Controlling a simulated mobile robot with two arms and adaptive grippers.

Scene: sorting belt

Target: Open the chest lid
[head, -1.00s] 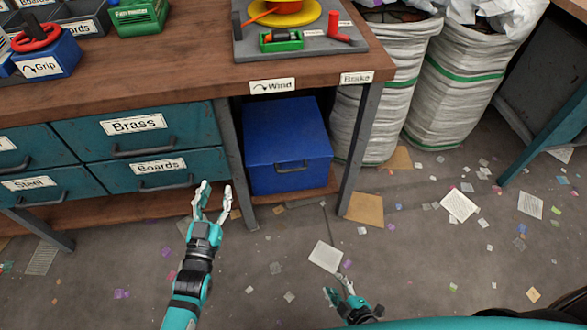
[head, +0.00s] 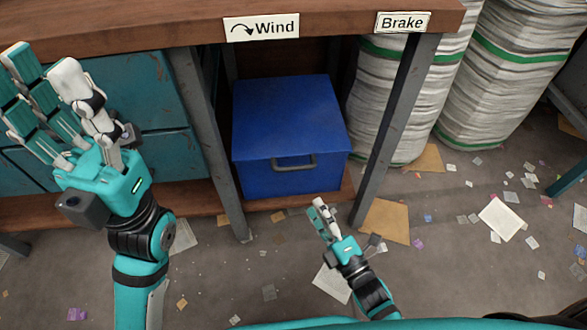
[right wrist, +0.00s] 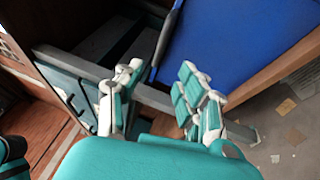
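The blue chest (head: 290,118) stands on the low shelf under the workbench, and its lid is down. A dark handle (head: 294,162) is on its front face. My right gripper (head: 318,208) is in front of and below the chest, apart from it. In the right wrist view its fingers (right wrist: 160,72) are spread with nothing between them, and the blue chest (right wrist: 222,38) fills the upper right. My left gripper (head: 45,65) is raised at the left in front of the teal drawers, its fingers apart and empty, well left of the chest.
The workbench top (head: 170,22) overhangs the chest. Bench legs (head: 205,140) and (head: 393,130) stand on either side of it. White sacks (head: 400,100) stand to the right. Paper scraps and cardboard litter the floor (head: 440,260).

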